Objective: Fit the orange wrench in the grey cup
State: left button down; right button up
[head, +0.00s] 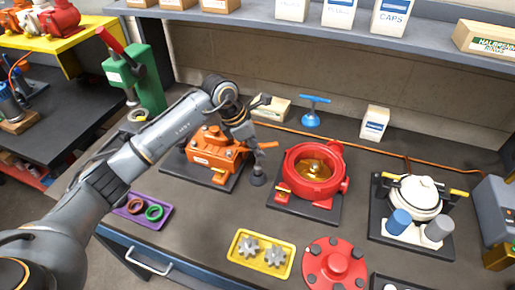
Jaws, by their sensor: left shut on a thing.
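The orange wrench (267,145) is a T-handled tool, seen just right of the orange motor. My left gripper (250,138) is shut on it near its top, and my gripper hides part of the handle. The small dark grey cup (257,179) stands on the bench directly below the wrench, between the orange motor and the red pot-shaped housing. The wrench's shaft reaches down to the cup's mouth, but I cannot tell whether its tip is inside or just above. My right gripper is not in view.
The orange motor (212,150) is close on the left and the red housing (313,172) on the right. A blue T-handled tool (312,110) stands behind. A yellow tray (238,254) with gears and a purple tray (134,223) with rings lie in front.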

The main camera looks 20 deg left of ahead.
pick_arm(q)
jog(key=shift+f+b, duration=0.8)
jog(key=shift+f, duration=0.1)
jog(key=shift+f+b, duration=0.65)
jog(key=shift+f, duration=0.05)
jog(key=c, duration=1.3)
grip_release()
jog(key=shift+r+p, duration=1.4)
jog(key=shift+r, duration=1.6)
notch_tip(320, 180, up, 11)
send_over(257, 165)
jog(key=s+a, duration=0.2)
jog(key=a, duration=0.2)
jog(key=shift+w+a, duration=0.1)
